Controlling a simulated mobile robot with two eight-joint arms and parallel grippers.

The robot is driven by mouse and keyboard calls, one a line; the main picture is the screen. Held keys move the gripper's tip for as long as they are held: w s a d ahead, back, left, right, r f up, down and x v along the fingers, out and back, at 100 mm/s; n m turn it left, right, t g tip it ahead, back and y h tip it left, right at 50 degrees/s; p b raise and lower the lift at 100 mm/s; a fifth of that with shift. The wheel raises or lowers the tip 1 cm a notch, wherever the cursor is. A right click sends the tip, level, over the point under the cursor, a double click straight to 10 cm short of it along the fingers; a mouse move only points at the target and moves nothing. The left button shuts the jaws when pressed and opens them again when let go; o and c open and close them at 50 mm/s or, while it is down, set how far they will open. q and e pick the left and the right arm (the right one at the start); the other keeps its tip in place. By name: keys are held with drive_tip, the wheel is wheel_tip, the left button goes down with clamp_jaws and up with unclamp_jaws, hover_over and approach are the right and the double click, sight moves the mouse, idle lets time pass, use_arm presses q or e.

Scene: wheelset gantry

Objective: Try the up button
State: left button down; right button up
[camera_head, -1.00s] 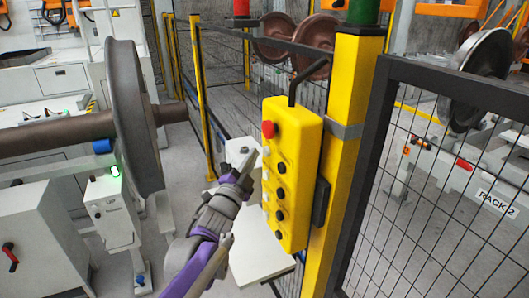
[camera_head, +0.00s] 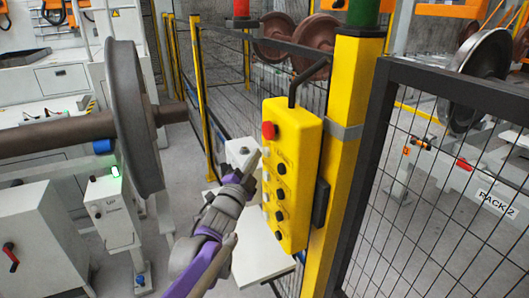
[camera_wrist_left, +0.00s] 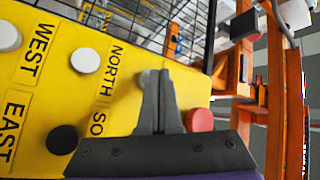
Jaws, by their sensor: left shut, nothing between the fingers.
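The yellow push-button pendant (camera_head: 292,200) hangs on the yellow post, with a red button (camera_head: 269,131) at its top. My left gripper (camera_head: 257,154) is shut and empty, its tips at the pendant's left edge near the topmost pale button. My right gripper is not in view.
Other pendant buttons include a white one (camera_wrist_left: 86,60) and a black one (camera_wrist_left: 63,139). The yellow post (camera_head: 350,130) and black mesh fence (camera_head: 430,190) stand right of the pendant. A large wheelset (camera_head: 128,110) is on the left, above a grey box with a green light (camera_head: 115,171).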

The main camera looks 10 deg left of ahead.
use_arm(q)
drive_tip(key=shift+w+d, duration=0.25)
drive_tip(key=shift+d, duration=0.1)
idle(1.7)
drive_tip(key=shift+s+a, duration=0.5)
drive_tip(key=shift+a, duration=0.15)
drive_tip(key=shift+s+a+b, duration=0.25)
drive_tip(key=shift+s+a, duration=0.45)
drive_tip(key=shift+a, duration=0.35)
drive_tip(key=shift+s+a+b, duration=0.25)
drive_tip(key=shift+s+a, duration=0.45)
drive_tip(key=shift+a, duration=0.35)
